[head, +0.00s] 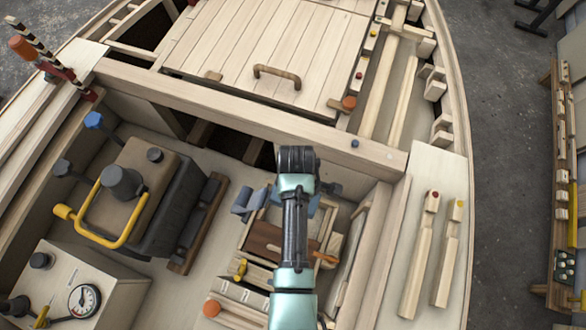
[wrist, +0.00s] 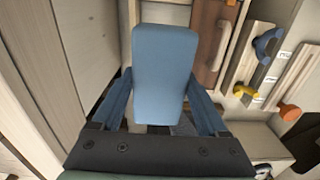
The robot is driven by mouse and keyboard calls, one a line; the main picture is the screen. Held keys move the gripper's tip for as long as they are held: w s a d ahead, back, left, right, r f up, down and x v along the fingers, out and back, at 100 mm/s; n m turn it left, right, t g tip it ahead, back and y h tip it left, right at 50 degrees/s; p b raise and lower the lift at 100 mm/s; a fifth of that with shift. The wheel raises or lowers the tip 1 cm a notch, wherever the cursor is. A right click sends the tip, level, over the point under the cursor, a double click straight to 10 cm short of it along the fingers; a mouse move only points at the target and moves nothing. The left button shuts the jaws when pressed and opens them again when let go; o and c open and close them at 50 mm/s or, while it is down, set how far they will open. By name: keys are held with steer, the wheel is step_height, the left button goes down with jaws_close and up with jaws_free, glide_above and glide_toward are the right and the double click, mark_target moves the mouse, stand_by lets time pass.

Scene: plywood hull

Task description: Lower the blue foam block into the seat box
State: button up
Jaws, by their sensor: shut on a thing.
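The blue foam block (wrist: 165,75) is between the two blue fingers of my gripper (wrist: 161,88) in the wrist view. My gripper is shut on it, with a finger along each side. In the head view my arm hides most of the block and gripper; a bit of blue (head: 313,205) shows beside the arm. What looks like the seat box, a light wooden frame (head: 335,244), lies under and around my arm in the head view. A brown panel (head: 264,239) lies across part of it. The block's height above the box cannot be told.
A dark machine with a yellow bar handle (head: 130,232) stands at left. A gauge box (head: 84,299) is at the lower left. A thick wooden beam (head: 240,108) crosses behind my arm. Coloured tools (wrist: 268,45) sit close on the right in the wrist view.

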steer(key=shift+f+b, duration=8.8)
steer(key=shift+f, duration=1.05)
steer(key=o, duration=1.2)
steer(key=shift+o, duration=0.2)
step_height(320, 180, up, 13)
steer(key=p, duration=0.3)
steer(key=shift+p, duration=0.4)
